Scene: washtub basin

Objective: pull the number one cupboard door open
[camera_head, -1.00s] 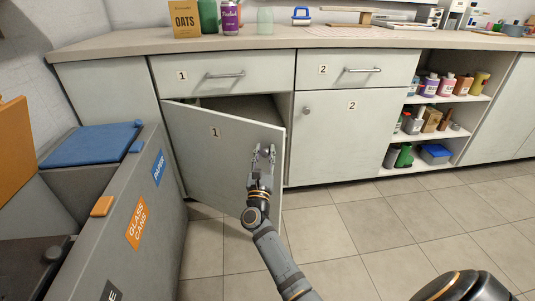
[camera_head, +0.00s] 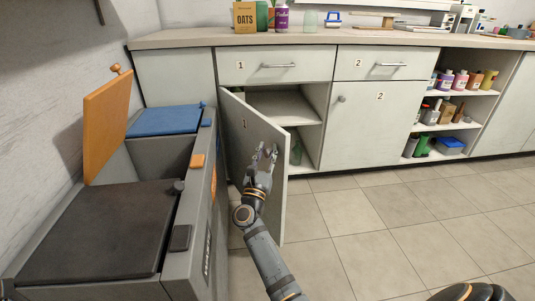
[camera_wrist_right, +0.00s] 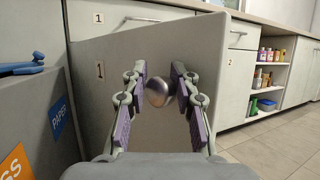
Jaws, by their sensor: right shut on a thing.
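The number one cupboard door (camera_head: 243,143) is a pale grey panel marked 1, hinged at its left side. It stands swung well out from the cabinet, and the cupboard's inside shelf (camera_head: 284,106) shows behind it. My right gripper (camera_head: 267,151) is at the door's outer face, near its free edge. In the right wrist view the right gripper (camera_wrist_right: 159,82) has its purple-padded fingers on either side of the round metal knob (camera_wrist_right: 157,93) and is shut on it. The door (camera_wrist_right: 110,90) fills much of that view. My left gripper is not in view.
The grey recycling bin (camera_head: 190,229) with a raised orange lid (camera_head: 108,120) and a blue lid (camera_head: 165,120) stands close at the left of the door. A green bottle (camera_head: 296,151) is inside the cupboard. The tiled floor (camera_head: 385,220) to the right is clear.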

